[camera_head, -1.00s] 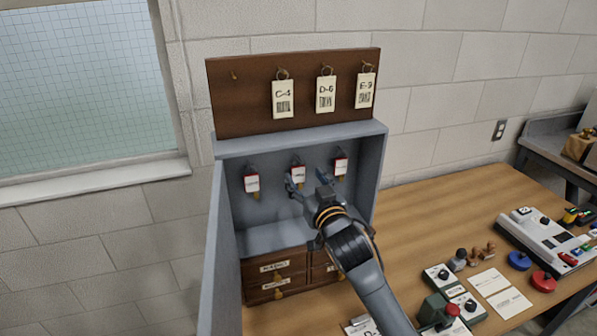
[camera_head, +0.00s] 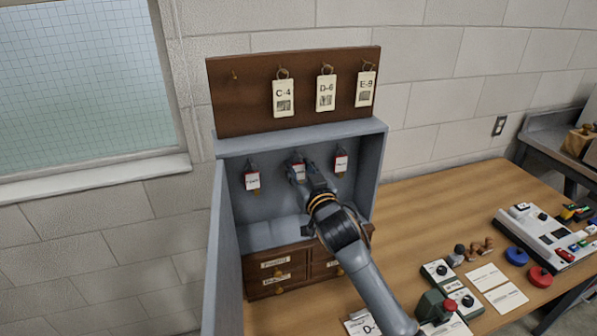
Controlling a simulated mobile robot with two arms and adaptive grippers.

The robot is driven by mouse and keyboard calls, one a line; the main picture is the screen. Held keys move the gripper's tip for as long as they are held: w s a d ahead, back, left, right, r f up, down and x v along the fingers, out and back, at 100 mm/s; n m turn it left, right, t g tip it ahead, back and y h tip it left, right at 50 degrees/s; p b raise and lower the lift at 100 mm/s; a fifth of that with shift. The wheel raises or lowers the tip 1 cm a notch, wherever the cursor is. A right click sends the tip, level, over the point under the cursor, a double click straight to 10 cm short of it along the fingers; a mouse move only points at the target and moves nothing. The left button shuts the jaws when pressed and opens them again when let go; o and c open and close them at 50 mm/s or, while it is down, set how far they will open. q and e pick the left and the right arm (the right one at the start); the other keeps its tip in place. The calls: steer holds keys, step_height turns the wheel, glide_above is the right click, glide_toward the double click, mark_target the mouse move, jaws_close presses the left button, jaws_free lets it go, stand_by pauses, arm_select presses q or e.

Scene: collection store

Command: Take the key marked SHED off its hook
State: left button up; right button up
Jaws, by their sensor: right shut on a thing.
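The tag lettering is too small to read, so I cannot tell which is marked SHED. My right gripper (camera_head: 303,177) reaches into the cabinet and is shut on the middle key, at its tag. The gripper covers the lower part of that key. The key is still at its hook. My left gripper is not in view.
Tags C-4 (camera_head: 284,97), D-6 (camera_head: 326,92) and E-9 (camera_head: 365,88) hang on a brown board (camera_head: 245,110) above. Small labelled drawers (camera_head: 275,264) sit below. The cabinet door (camera_head: 216,250) stands open at left. Stamps, cards and devices occupy the table (camera_head: 430,210) at right.

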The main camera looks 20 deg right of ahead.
steer(key=shift+r+b, duration=0.15)
steer(key=shift+b, duration=0.3)
steer(key=shift+s, duration=0.25)
steer(key=s+b, duration=0.4)
steer(key=s, duration=1.3)
steer(key=shift+s+d+r, duration=0.15)
steer(key=shift+s+d, duration=0.15)
steer(key=shift+r, duration=0.1)
steer(key=shift+r+p, duration=0.4)
steer(key=shift+s, duration=0.2)
